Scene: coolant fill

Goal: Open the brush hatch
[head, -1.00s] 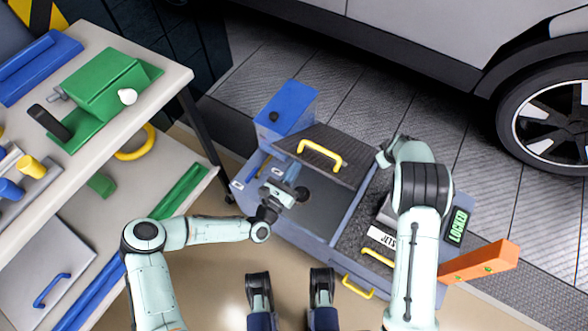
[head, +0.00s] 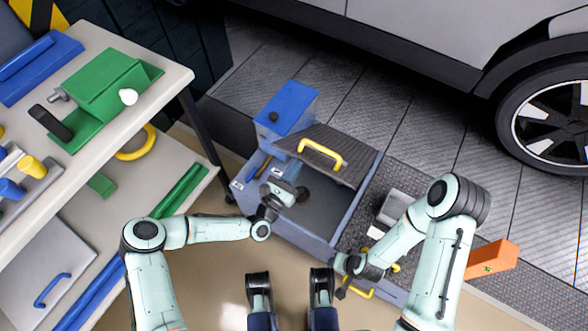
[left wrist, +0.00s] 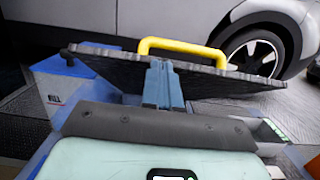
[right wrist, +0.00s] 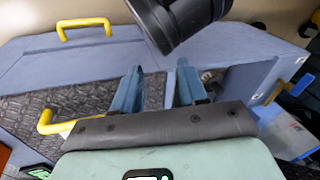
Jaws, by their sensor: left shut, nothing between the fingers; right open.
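The brush hatch (head: 357,168) is a dark textured panel with a yellow handle (head: 322,154). It is raised and tilted above the open grey-blue bay (head: 320,216) of the machine. My left gripper (head: 290,172) is at the bay's left side by the hatch edge. In the left wrist view its blue fingers (left wrist: 163,82) are shut and empty, with the hatch panel (left wrist: 110,65) just beyond and above them. My right gripper (head: 342,291) is low over the machine's front edge. In the right wrist view its fingers (right wrist: 158,88) are apart with nothing between them.
A blue box (head: 287,108) stands at the machine's back left. A second textured surface (head: 425,178) with a grey box (head: 398,205) lies right of the bay. An orange block (head: 490,261) sticks out at right. A workbench (head: 140,65) is at left and a car (head: 400,40) behind.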

